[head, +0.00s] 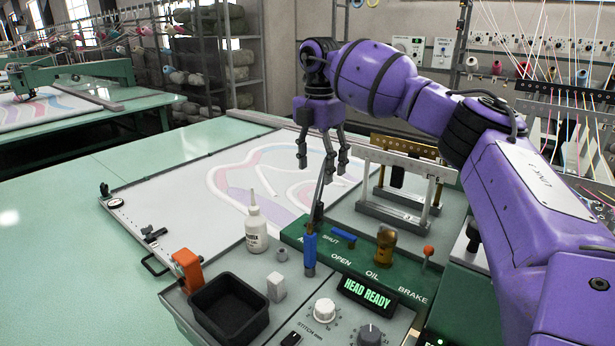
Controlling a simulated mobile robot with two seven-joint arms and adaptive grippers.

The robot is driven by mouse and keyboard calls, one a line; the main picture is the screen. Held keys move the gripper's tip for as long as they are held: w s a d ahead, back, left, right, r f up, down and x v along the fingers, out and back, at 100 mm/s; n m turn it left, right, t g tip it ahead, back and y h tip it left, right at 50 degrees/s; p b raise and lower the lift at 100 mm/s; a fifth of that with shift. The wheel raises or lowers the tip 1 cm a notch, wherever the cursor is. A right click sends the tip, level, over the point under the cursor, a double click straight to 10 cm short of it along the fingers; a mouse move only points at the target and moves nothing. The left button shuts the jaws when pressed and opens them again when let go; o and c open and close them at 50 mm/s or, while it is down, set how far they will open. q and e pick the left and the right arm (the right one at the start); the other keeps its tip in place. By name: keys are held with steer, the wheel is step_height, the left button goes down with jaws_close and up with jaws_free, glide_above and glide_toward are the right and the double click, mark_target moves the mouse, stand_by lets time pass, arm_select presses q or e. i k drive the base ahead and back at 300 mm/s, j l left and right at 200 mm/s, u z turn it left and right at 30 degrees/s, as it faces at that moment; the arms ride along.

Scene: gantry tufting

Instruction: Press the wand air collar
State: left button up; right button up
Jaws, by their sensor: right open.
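A wand with a blue grip (309,252) stands on the green control panel (405,293), its thin dark rod rising and leaning slightly right. A small black part (318,212) sits on or just behind the rod; I cannot tell whether it is the air collar. My right gripper (322,168) hangs fingers-down above the panel, near the top of the rod. Its fingers are spread, and I see nothing held. The rod's top overlaps the fingers in view, so I cannot tell whether they touch. My left gripper is out of view.
A blue lever (343,235) marked SHUT and OPEN, a brass oil cup (386,246) and a red-knobbed brake lever (427,256) rise from the panel. A white bottle (256,230) and black bin (229,308) stand left. A metal frame (404,190) stands right of the gripper.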

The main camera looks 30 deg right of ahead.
mark_target(315, 224)
steer(key=k+j, duration=0.8)
steer(key=k, duration=0.05)
